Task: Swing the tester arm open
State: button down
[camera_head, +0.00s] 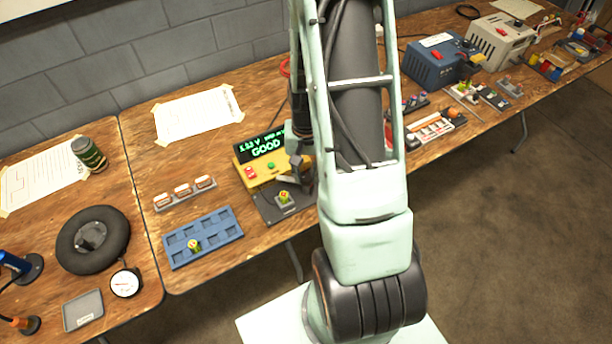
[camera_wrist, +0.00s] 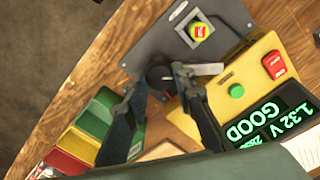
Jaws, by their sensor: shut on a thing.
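The yellow tester (camera_head: 262,170) stands on the bench, its green display (camera_wrist: 268,122) reading about 1.32 V and GOOD. A dark plate (camera_wrist: 168,45) lies in front of it, with a small yellow-green cell (camera_head: 285,197) in a grey holder; the cell also shows in the wrist view (camera_wrist: 199,31). In the head view my arm hides much of this spot.
A blue tray (camera_head: 226,250) with one cell lies left of the plate, near several small labelled blocks (camera_head: 183,190). Green, yellow and red bins (camera_wrist: 88,128) stand close beside my gripper. Bare wood surrounds the tray.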

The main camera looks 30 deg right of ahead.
aim_at(306, 177)
jog(key=m, duration=0.4)
jog(key=shift+m+b, duration=0.3)
jog(key=shift+b, duration=0.1)
jog(key=shift+s+m, duration=0.1)
jog(key=shift+m, duration=2.5)
jog(key=c, duration=1.6)
grip_release()
jog(key=shift+r, duration=0.1)
notch_tip(306, 177, up, 12)
